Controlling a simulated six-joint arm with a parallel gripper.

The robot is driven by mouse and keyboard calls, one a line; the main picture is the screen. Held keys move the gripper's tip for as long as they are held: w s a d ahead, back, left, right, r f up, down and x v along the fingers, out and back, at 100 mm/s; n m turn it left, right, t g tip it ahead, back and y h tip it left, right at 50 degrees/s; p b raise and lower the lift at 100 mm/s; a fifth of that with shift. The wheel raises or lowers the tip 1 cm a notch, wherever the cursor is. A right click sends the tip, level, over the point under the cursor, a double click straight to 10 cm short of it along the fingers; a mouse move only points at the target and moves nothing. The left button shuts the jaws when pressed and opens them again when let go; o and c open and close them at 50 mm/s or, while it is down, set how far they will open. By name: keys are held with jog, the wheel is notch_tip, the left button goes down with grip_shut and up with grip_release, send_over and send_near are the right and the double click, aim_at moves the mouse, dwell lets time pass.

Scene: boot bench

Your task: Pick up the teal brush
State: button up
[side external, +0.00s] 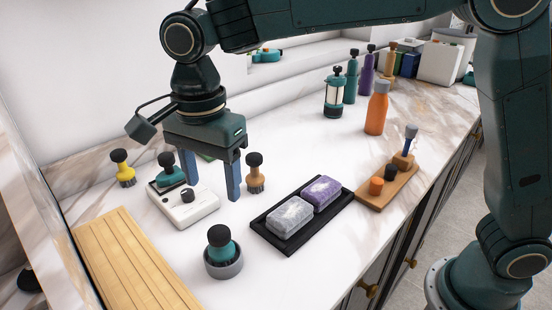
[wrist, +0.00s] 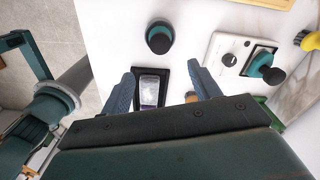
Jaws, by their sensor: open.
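Two teal brushes with dark knobs show. One teal brush (side external: 219,246) stands in a grey round holder (side external: 224,267) at the front; in the wrist view this brush (wrist: 159,37) is above and beyond the fingers. The other teal brush (side external: 171,174) sits on a white scale-like box (side external: 190,208); it also shows in the wrist view (wrist: 262,62), at the right. My gripper (side external: 212,188) is open and empty, pointing down above the bench, between the white box and a tan brush (side external: 255,176). In the wrist view my gripper (wrist: 163,85) has its fingers spread.
A black tray (side external: 262,229) holds a grey and a purple block. A yellow brush (side external: 123,172) stands at the back left, and a slatted wooden board (side external: 130,265) lies at the front left. A wooden stand (side external: 375,195), an orange bottle (side external: 377,112) and other bottles stand further right.

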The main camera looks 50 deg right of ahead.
aim_at(218, 230)
jog(key=shift+f, duration=3.55)
jog(key=shift+f, duration=0.1)
jog(key=shift+a+f, duration=0.1)
jog(key=shift+f, duration=2.45)
jog(key=c, duration=1.1)
